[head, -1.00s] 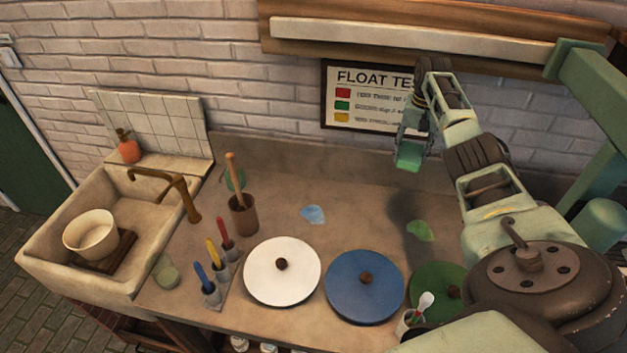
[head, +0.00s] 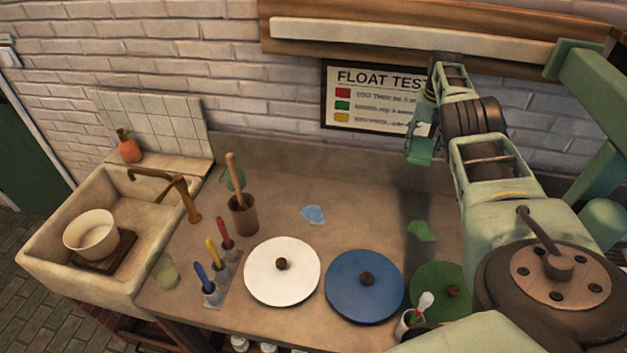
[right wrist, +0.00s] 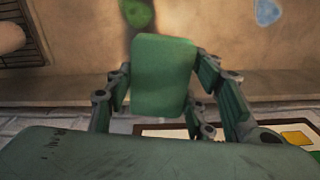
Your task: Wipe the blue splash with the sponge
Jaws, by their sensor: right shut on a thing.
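The blue splash (head: 313,215) is a pale blue patch on the bare counter, behind the white and blue discs. It also shows at the top right of the right wrist view (right wrist: 268,11). My right gripper (head: 420,148) is raised above the back of the counter, in front of the wall sign and to the right of the blue splash. It is shut on a green block, which I take for the sponge (right wrist: 163,75), and holds it clear of the counter. My left gripper is not in view.
A green splash (head: 421,231) lies on the counter to the right. White (head: 258,285), blue (head: 345,300) and green (head: 428,280) knobbed discs line the front. A brush pot (head: 243,216) and colored brushes stand left, near the sink (head: 60,283). The counter around the blue splash is clear.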

